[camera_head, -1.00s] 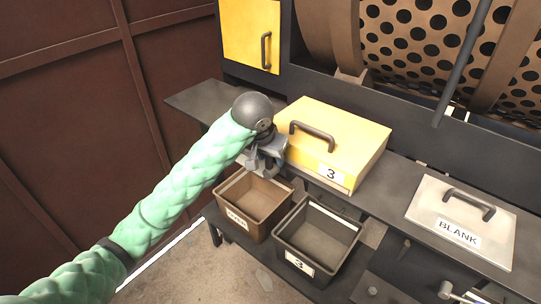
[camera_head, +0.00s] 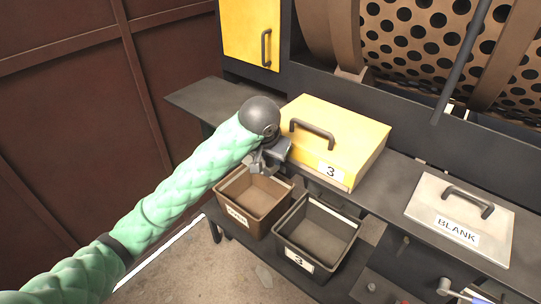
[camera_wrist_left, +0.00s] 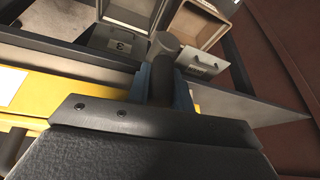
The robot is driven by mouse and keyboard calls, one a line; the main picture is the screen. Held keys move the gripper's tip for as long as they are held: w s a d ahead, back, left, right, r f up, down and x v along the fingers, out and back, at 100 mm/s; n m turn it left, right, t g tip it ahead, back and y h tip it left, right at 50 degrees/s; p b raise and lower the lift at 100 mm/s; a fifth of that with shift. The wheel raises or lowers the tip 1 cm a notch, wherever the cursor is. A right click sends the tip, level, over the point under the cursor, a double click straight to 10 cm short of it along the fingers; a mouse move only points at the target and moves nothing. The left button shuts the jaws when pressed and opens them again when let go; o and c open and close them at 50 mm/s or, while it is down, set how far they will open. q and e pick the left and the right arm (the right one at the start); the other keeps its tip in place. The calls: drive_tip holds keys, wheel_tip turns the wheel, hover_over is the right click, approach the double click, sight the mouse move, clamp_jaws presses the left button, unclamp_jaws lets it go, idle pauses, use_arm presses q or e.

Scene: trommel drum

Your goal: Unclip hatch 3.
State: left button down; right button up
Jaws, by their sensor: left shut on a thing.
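Hatch 3 is a yellow lid (camera_head: 345,135) with a dark handle (camera_head: 311,131) and a "3" label on its front. It lies shut on the dark ledge; its yellow edge shows in the wrist view (camera_wrist_left: 60,98). My left gripper (camera_head: 270,156) is at the hatch's left front corner. In the wrist view its bluish fingers (camera_wrist_left: 165,85) are shut on a dark, round-ended clip lever (camera_wrist_left: 165,52). The lever's base and catch are hidden behind the gripper. My right gripper does not show.
A brown bin (camera_head: 257,207) and a dark bin labelled 3 (camera_head: 326,264) hang below the ledge, close under the gripper. A grey lid marked BLANK (camera_head: 430,199) lies to the right. The perforated drum (camera_head: 420,30) is behind. A brown wall (camera_head: 80,110) stands left.

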use_arm(q)
drive_tip(key=shift+s+d+m+t+y, duration=0.25)
drive_tip(key=shift+d+m+t+y, duration=0.1)
drive_tip(key=shift+t+y, duration=0.4)
drive_tip(key=c, duration=1.3)
unclamp_jaws()
drive_tip(key=shift+o, duration=0.2)
drive_tip(key=v, duration=0.7)
drive_tip(key=shift+r+b, duration=0.3)
drive_tip(key=shift+s, duration=0.2)
